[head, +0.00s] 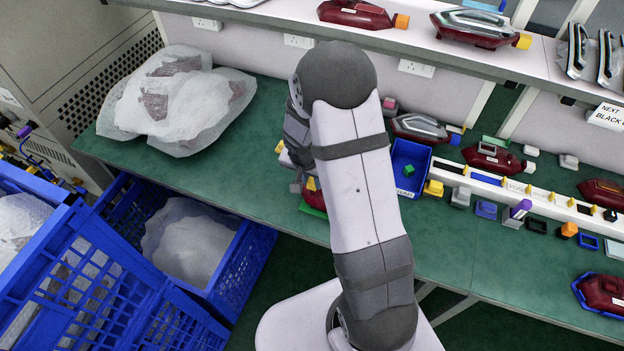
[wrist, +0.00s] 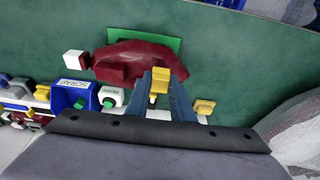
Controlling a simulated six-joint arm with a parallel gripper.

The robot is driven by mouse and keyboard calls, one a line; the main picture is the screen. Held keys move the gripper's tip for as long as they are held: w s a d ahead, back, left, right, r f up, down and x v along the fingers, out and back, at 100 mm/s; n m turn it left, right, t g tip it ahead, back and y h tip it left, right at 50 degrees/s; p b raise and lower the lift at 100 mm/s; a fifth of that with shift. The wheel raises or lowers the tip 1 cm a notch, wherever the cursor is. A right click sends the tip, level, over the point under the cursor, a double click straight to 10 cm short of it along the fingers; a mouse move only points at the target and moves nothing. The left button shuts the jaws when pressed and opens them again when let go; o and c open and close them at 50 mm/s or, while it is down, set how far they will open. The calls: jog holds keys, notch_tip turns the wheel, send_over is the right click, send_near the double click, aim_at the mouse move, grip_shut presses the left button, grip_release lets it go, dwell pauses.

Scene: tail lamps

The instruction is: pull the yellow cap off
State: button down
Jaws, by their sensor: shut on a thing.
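A dark red tail lamp (wrist: 145,57) lies on a green pad (wrist: 160,42) in the wrist view. The yellow cap (wrist: 160,74) shows at the lamp's near right edge, between the fingers of my gripper (wrist: 162,82). My gripper is shut on this cap. A small white part (wrist: 153,99) shows just below the cap. I cannot tell whether the cap is still seated on the lamp. In the head view my arm hides most of the lamp; a yellow piece (head: 311,184) and the green pad's edge (head: 313,210) show beside it.
A blue scrap bin (wrist: 72,97) stands left of my gripper in the wrist view; it also shows in the head view (head: 424,155). Another yellow piece (wrist: 204,106) is to the right. Bagged parts (head: 175,100) lie on the bench's left.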

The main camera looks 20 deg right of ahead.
jog(key=shift+r+p, duration=1.8)
jog(key=shift+r, duration=0.8)
